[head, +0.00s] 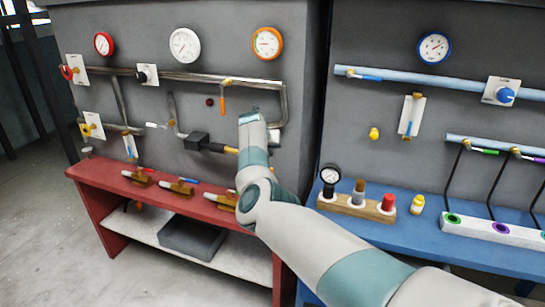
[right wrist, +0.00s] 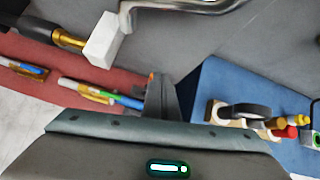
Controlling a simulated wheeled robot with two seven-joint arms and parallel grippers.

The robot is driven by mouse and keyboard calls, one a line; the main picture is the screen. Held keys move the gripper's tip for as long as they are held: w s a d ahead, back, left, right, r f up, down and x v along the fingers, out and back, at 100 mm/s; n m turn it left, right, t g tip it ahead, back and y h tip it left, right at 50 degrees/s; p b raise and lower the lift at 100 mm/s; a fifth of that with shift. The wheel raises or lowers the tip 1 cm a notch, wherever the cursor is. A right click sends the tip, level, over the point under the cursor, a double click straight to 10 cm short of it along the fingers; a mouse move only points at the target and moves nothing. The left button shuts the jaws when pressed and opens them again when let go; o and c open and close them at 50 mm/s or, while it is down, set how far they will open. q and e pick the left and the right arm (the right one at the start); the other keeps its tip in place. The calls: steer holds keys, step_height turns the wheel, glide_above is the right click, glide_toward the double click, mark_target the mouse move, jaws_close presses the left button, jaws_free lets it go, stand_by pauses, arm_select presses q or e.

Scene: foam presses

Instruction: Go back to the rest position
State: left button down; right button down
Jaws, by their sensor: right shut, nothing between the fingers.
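My right arm reaches up from the lower right in the head view, in front of the gap between the two presses. My right gripper (head: 250,113) is at its far end, in front of the left press's grey panel, and is mostly hidden behind my wrist. In the right wrist view its dark fingers (right wrist: 165,95) are together with nothing between them. My left gripper is in neither view.
Pipes (head: 200,77) and gauges (head: 185,45) line the left panel above a red bench (head: 100,178). A blue bench (head: 440,240) at right bears a wooden block (head: 345,207) with a gauge and bottles. A grey bin (head: 193,238) sits on the low shelf.

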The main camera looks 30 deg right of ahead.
steer(key=shift+a+r, duration=0.1)
steer(key=shift+r, duration=0.05)
stand_by(0.3)
